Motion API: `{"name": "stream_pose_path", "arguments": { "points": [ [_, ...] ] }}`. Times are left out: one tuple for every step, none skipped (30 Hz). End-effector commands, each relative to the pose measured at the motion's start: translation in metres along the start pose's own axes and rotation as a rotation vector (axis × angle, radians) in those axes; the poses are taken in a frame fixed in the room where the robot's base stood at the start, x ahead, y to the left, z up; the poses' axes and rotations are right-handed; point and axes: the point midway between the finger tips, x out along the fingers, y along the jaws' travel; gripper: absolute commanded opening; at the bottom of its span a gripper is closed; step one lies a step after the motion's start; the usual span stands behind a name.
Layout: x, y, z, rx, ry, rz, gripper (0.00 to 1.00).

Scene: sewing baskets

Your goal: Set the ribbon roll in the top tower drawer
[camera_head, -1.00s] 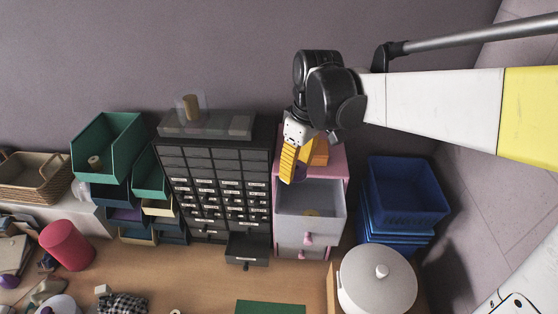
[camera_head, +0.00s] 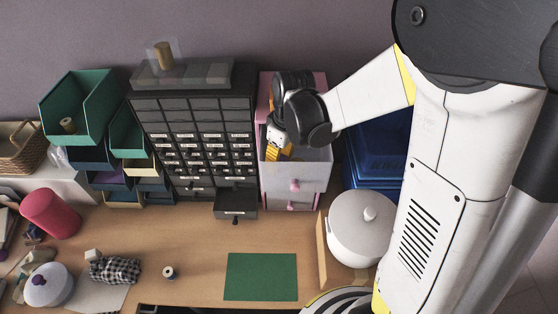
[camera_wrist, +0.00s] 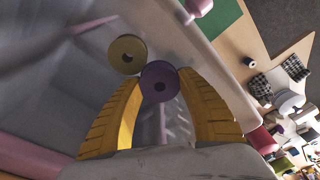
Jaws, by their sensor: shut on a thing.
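My gripper (camera_head: 273,151) reaches down into the open top drawer (camera_head: 308,177) of the pink and grey tower (camera_head: 264,95). In the wrist view, my gripper's yellow fingers (camera_wrist: 160,88) are shut on a purple ribbon roll (camera_wrist: 170,76), held between the fingertips. An olive-yellow roll (camera_wrist: 127,43) lies just beside it inside the grey drawer (camera_wrist: 228,75). I cannot tell whether the purple roll touches the drawer floor. In the head view, the held roll is hidden by my wrist and the drawer.
A black cabinet of small drawers (camera_head: 190,118) stands left of the tower, with one lower drawer (camera_head: 235,203) pulled out. Blue bins (camera_head: 375,150) stand to the right, partly behind my arm. A white lidded pot (camera_head: 350,245) and a green mat (camera_head: 260,277) are in front.

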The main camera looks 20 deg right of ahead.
Motion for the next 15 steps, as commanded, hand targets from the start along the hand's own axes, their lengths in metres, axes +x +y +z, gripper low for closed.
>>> {"name": "stream_pose_path", "arguments": {
  "points": [
    [-0.001, 0.000, 0.000, 0.000, 0.000, 0.000, 0.24],
    [-0.001, 0.000, 0.000, 0.000, 0.000, 0.000, 0.24],
    [-0.001, 0.000, 0.000, 0.000, 0.000, 0.000, 0.24],
    [-0.001, 0.000, 0.000, 0.000, 0.000, 0.000, 0.24],
    [0.000, 0.000, 0.000, 0.000, 0.000, 0.000, 0.24],
    [0.001, 0.000, 0.000, 0.000, 0.000, 0.000, 0.24],
    [0.003, 0.000, 0.000, 0.000, 0.000, 0.000, 0.24],
    [0.004, 0.000, 0.001, 0.000, 0.000, 0.000, 0.24],
    [0.005, 0.000, 0.001, 0.000, 0.000, 0.000, 0.24],
    [0.006, 0.000, 0.001, 0.000, 0.000, 0.000, 0.24],
    [0.007, 0.000, 0.001, 0.000, 0.000, 0.000, 0.24],
    [0.008, 0.000, 0.001, 0.000, 0.000, 0.000, 0.24],
    [0.009, 0.000, 0.001, 0.000, 0.000, 0.000, 0.24],
    [0.010, 0.000, 0.001, 0.000, 0.000, 0.000, 0.24],
    [0.011, 0.000, 0.001, 0.000, 0.000, 0.000, 0.24]
  ]
}}
